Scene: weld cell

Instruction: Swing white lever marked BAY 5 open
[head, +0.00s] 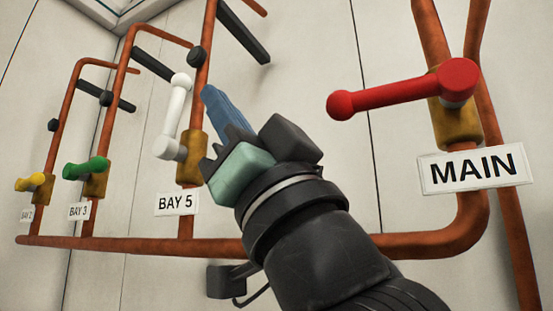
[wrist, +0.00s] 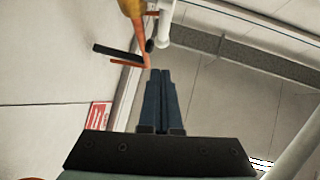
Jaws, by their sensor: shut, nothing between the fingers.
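The white lever (head: 174,115) is on the brass valve (head: 191,160) above the BAY 5 label (head: 177,203) in the head view. It stands nearly upright, its round knob at the top and its hub at the bottom. My gripper (head: 205,92) is shut and empty, its blue fingers pointing up and left, to the right of the lever and its pipe. In the wrist view the shut fingers (wrist: 160,72) point up toward part of a white bar (wrist: 165,22), likely the lever, with a gap between. I see no contact with it.
A red lever (head: 400,90) above the MAIN label (head: 474,168) is to the right. Green (head: 86,169) and yellow (head: 29,183) levers are to the left. Copper pipes (head: 130,245) and dark wall brackets (head: 243,32) surround the fingers.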

